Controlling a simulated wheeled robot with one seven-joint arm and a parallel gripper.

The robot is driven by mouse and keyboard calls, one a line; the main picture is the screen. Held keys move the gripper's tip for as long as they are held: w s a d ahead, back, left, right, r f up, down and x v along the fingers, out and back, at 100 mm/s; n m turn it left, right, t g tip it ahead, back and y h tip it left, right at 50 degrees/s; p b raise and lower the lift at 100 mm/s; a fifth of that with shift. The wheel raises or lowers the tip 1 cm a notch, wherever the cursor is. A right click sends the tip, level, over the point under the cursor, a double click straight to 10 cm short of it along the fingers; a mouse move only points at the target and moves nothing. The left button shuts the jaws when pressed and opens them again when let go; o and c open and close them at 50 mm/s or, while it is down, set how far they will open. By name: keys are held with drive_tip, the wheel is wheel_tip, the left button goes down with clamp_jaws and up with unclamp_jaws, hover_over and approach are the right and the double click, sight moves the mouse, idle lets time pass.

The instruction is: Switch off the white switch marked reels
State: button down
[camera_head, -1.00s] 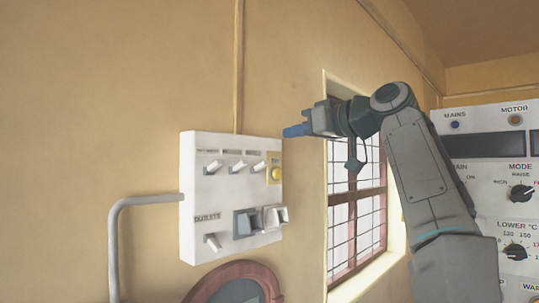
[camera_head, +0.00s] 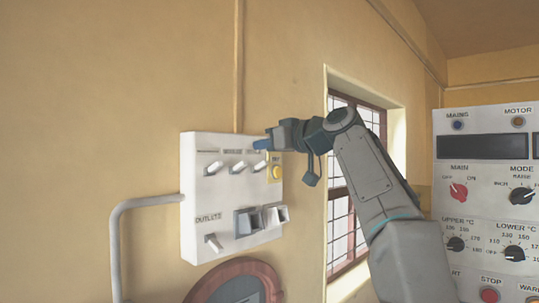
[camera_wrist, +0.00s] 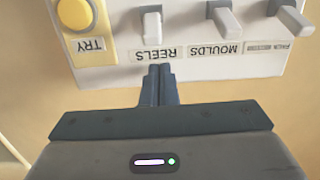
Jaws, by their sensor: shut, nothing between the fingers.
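The white reels switch (camera_wrist: 151,26) is a small lever above its REELS label (camera_wrist: 157,54) in the wrist view, which shows the panel upside down. In the head view the reels switch (camera_head: 259,167) is the rightmost lever of the panel's upper row. I cannot tell its on or off position. My gripper (camera_head: 263,144) is shut and empty, its blue fingertips near the panel's upper right edge, above the reels switch. In the wrist view the fingertips (camera_wrist: 161,70) line up with the REELS label, a little apart from the lever. Whether they touch the panel is unclear.
The moulds switch (camera_wrist: 226,22) and another lever (camera_wrist: 290,16) stand beside it. A yellow TRY button (camera_wrist: 75,14) is on its other side. Larger switches (camera_head: 248,222) sit lower on the white panel (camera_head: 222,193). A barred window (camera_head: 341,210) and control console (camera_head: 487,180) are at right.

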drive_tip(key=shift+s+d+f, duration=0.35)
drive_tip(key=shift+f, duration=0.2)
drive_tip(key=shift+s+d+f, duration=0.15)
drive_tip(key=shift+f, duration=0.4)
drive_tip(key=shift+f, duration=0.1)
drive_tip(key=shift+f+b, duration=0.1)
drive_tip(key=shift+b, duration=0.35)
drive_tip(key=shift+f+t+y+b, duration=0.15)
drive_tip(key=shift+t+y+b, duration=0.15)
drive_tip(key=shift+b, duration=0.15)
